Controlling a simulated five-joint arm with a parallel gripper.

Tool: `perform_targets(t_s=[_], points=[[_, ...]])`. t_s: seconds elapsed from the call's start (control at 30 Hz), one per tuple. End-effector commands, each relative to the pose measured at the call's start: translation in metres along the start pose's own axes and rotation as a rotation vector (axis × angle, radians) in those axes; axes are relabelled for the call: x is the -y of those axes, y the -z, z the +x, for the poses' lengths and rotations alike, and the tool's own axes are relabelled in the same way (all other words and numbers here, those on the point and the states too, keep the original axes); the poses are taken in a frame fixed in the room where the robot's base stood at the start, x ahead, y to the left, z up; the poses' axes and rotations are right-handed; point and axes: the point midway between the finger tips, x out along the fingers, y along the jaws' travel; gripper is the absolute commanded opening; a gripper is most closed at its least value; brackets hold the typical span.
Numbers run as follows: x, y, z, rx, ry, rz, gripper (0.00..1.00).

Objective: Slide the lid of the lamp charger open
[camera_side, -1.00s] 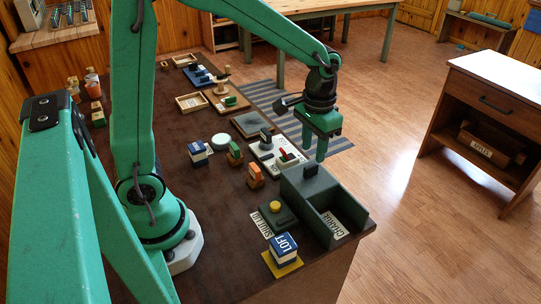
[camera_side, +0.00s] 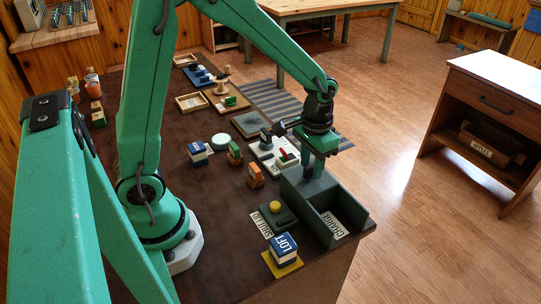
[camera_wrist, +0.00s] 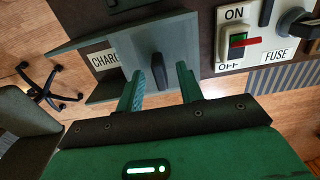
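The lamp charger is a dark grey-green box (camera_side: 352,205) at the table's front right corner, with a CHARGE label. Its lid (camera_side: 293,186) covers the back left part, and the front right part of the box stands uncovered. The lid (camera_wrist: 180,40) carries an upright black knob (camera_wrist: 158,72) in the wrist view. My gripper (camera_side: 316,173) is low over the lid and hides the knob in the side view. In the wrist view my gripper (camera_wrist: 159,70) is open, with one finger on each side of the knob and visible gaps between.
A white panel with ON/OFF and FUSE labels (camera_wrist: 262,48) stands close beside the charger. A dark block with a yellow button (camera_side: 275,207) and a blue-and-white LOFT block (camera_side: 285,247) are near. Beyond the table edge is open floor (camera_side: 420,240).

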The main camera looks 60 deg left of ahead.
Motion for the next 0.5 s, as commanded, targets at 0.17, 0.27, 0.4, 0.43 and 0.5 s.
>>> perform_targets(t_s=[0.17, 0.27, 0.4, 0.43, 0.5], points=[[0.0000, 0.0000, -0.0002, 0.000, 0.000, 0.000, 0.01], [0.0000, 0.0000, -0.0003, 0.000, 0.000, 0.000, 0.00], [-0.0007, 0.0000, -0.0004, 0.000, 0.000, 0.000, 0.00], [-0.0012, 0.0000, -0.0004, 0.000, 0.000, 0.000, 0.00], [-0.0027, 0.0001, -0.0004, 0.000, 0.000, 0.000, 0.00]])
